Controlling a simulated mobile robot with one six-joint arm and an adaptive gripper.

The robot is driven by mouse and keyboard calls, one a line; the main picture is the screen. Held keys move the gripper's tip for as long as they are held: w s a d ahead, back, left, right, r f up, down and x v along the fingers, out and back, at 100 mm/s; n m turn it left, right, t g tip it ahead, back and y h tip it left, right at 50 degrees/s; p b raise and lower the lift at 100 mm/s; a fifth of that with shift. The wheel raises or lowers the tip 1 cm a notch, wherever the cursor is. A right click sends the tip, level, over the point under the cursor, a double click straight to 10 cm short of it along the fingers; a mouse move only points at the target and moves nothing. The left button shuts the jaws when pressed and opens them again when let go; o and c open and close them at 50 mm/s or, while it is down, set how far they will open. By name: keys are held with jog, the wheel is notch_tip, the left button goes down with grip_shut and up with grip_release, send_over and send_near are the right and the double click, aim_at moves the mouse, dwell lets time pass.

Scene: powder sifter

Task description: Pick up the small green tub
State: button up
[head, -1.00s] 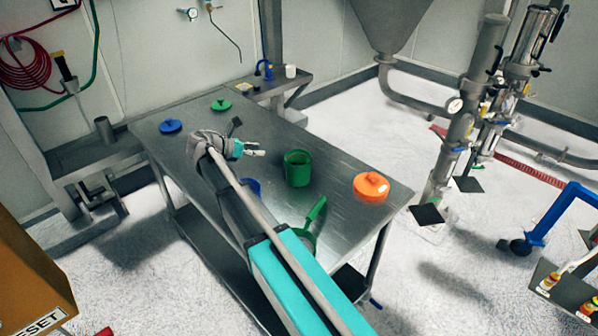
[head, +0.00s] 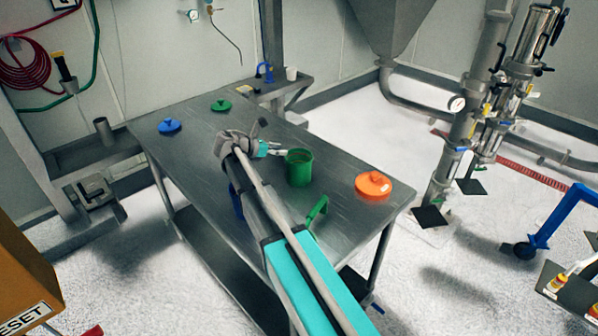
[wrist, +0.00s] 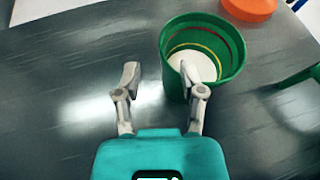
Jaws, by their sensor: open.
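The small green tub (head: 299,169) stands upright and lidless on the steel table, right of my gripper (head: 280,153) in the head view. In the wrist view the tub (wrist: 235,70) shows a white patch inside at the bottom. My gripper (wrist: 160,82) is open there. Its right finger overlaps the tub's near left side in the picture, and its left finger is over bare table. I cannot tell whether the right finger touches the tub.
The steel table (head: 345,165) also bears an orange lid (head: 373,186), a blue lid (head: 170,126) and a green lid (head: 221,105). A green scoop-like tool (head: 317,211) lies near the front edge, and a blue tub (head: 236,200) is partly behind my arm.

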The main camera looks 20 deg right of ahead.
aim_at(292, 151)
jog(key=shift+s+b+x, duration=0.2)
jog(key=shift+b+x, duration=0.65)
jog(key=shift+x, duration=1.8)
grip_shut()
